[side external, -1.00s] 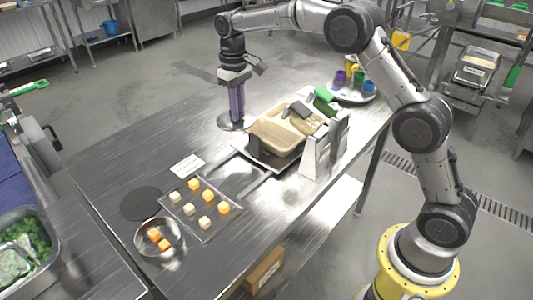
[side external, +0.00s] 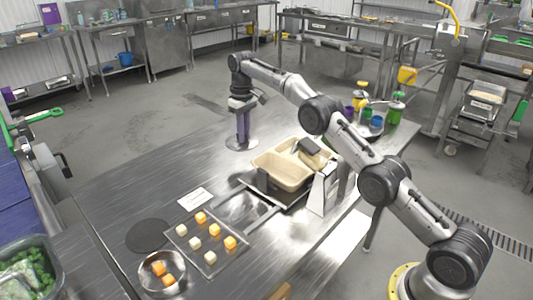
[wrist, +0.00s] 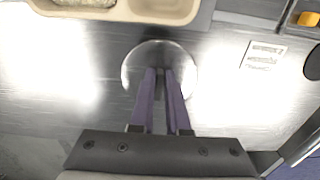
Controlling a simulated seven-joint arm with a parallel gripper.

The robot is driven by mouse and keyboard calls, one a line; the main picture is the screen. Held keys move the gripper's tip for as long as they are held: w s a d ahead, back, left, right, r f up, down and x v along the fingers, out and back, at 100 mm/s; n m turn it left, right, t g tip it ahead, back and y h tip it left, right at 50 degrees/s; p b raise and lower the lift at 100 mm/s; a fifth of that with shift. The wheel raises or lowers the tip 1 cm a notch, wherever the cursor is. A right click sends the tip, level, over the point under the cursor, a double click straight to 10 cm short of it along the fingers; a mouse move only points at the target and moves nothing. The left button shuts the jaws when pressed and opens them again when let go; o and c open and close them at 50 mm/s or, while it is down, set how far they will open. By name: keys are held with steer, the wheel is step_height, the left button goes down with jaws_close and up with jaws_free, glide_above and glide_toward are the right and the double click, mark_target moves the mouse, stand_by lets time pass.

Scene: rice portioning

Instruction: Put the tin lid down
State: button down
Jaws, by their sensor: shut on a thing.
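The tin lid (side external: 236,146) is a round, shiny metal disc beside the beige tray, low over the steel table. In the wrist view the lid (wrist: 185,62) lies around the tips of my purple fingers. My gripper (side external: 243,143) points straight down at it, and its fingers (wrist: 160,72) are close together, shut on the lid. The grip point itself is hidden by the fingertips. I cannot tell whether the lid touches the table or hovers just above it.
The beige compartment tray (side external: 284,172) stands right of the lid. A white card (side external: 196,199), a dark round mat (side external: 148,235), a plate of cubes (side external: 181,228) and a metal bowl (side external: 160,287) lie nearer. The table left of the lid is clear.

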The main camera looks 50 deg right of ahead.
mark_target(246, 165)
steer(key=shift+f, duration=3.85)
steer(key=shift+f, duration=0.1)
steer(key=c, duration=0.9)
jaws_free()
steer(key=shift+r, duration=3.85)
steer(key=shift+r, duration=0.1)
